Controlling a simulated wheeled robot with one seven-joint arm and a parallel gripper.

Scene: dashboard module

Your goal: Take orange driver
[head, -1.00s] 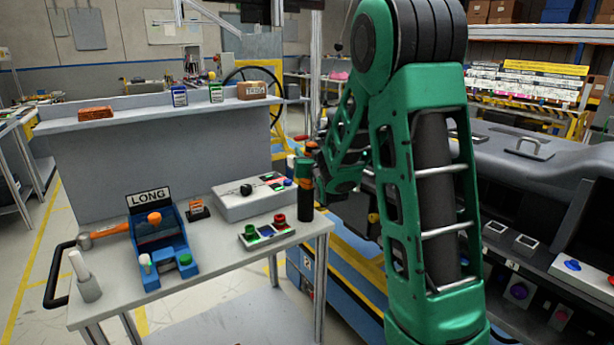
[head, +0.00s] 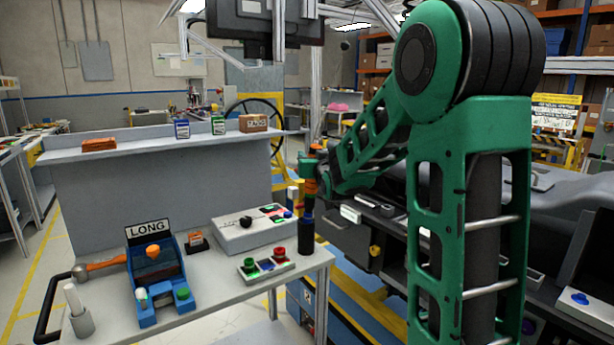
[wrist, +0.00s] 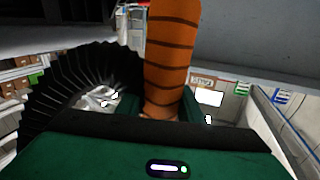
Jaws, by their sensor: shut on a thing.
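The orange driver shows in the wrist view as a thick orange shaft with dark rings (wrist: 171,55), standing up between the jaws of my gripper (wrist: 165,112). I cannot tell whether the driver's lower end still touches or sits in that cylinder.
The cart top (head: 215,290) holds a blue stand marked LONG (head: 172,272), a grey box with buttons (head: 240,234), a small button panel (head: 267,263) and an orange-handled hammer (head: 103,264). A raised shelf (head: 215,142) runs behind. A dark dashboard lies to the right.

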